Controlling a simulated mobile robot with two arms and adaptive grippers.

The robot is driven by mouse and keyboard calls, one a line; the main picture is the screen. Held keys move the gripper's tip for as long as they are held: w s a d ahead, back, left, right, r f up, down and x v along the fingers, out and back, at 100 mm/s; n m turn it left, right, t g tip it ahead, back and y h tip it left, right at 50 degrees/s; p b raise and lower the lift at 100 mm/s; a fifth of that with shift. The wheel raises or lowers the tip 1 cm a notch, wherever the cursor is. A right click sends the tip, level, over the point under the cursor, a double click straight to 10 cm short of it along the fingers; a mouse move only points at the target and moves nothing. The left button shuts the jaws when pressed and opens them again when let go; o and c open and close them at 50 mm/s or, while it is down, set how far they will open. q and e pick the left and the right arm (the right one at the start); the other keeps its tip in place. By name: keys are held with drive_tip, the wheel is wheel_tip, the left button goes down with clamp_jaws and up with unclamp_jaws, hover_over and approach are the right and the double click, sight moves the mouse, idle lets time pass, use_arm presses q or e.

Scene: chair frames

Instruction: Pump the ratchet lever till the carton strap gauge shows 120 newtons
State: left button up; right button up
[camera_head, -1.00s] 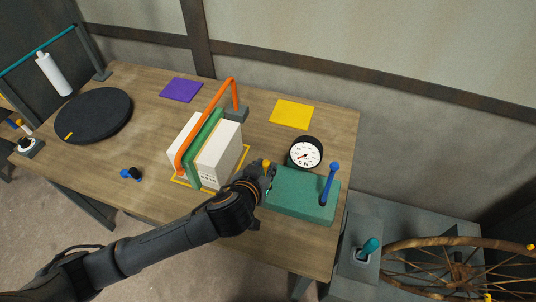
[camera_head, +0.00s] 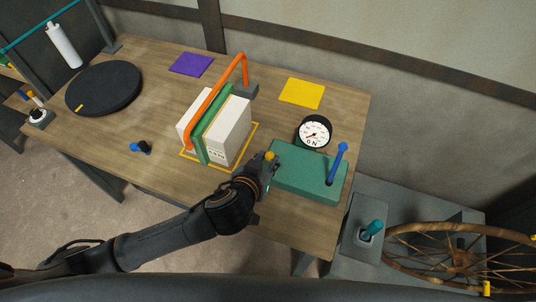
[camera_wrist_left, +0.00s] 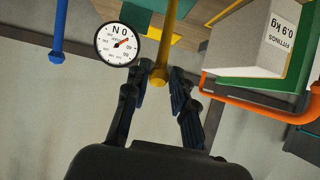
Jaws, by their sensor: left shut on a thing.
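A yellow-knobbed lever (camera_head: 270,156) stands at the left end of a green box (camera_head: 310,172); it also shows in the left wrist view (camera_wrist_left: 159,76). My left gripper (camera_head: 266,165) is shut on this lever, with its fingers (camera_wrist_left: 160,92) on either side of the knob. The round white gauge (camera_head: 314,132), marked N, stands behind the box; in the left wrist view (camera_wrist_left: 118,43) its red needle shows, but the figures are too small to read. The white carton (camera_head: 228,132), with a green panel (camera_head: 203,135) and an orange band (camera_head: 212,88) arching over, stands left. My right gripper is out of view.
A blue-knobbed lever (camera_head: 338,160) rises from the box's right end, near the table edge. A yellow sheet (camera_head: 302,93), a purple sheet (camera_head: 191,64) and a black disc (camera_head: 104,88) lie on the table. A spoked wheel (camera_head: 458,258) is at the right.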

use_arm(q)
drive_tip(key=shift+w+d+r, duration=0.1)
drive_tip(key=shift+w+r, duration=0.1)
drive_tip(key=shift+w, duration=0.1)
drive_tip(key=shift+w+d+r+p, duration=0.2)
drive_tip(key=shift+w+d, duration=0.1)
drive_tip(key=shift+w, duration=0.55)
drive_tip(key=shift+w+d+r+p, duration=0.15)
drive_tip(key=shift+w+d+p, duration=0.1)
drive_tip(key=shift+w, duration=0.65)
drive_tip(key=shift+w+d+r+p, duration=0.2)
drive_tip(key=shift+w+d, duration=0.1)
drive_tip(key=shift+w, duration=0.55)
drive_tip(key=shift+w+d+f, duration=0.1)
drive_tip(key=shift+w+d, duration=0.15)
drive_tip(key=shift+w, duration=0.55)
drive_tip(key=shift+w+d+f, duration=0.1)
drive_tip(key=shift+w+d, duration=0.1)
drive_tip(key=shift+w, duration=0.55)
drive_tip(key=o, duration=1)
drive_tip(key=shift+s, duration=0.1)
drive_tip(key=v, duration=1.2)
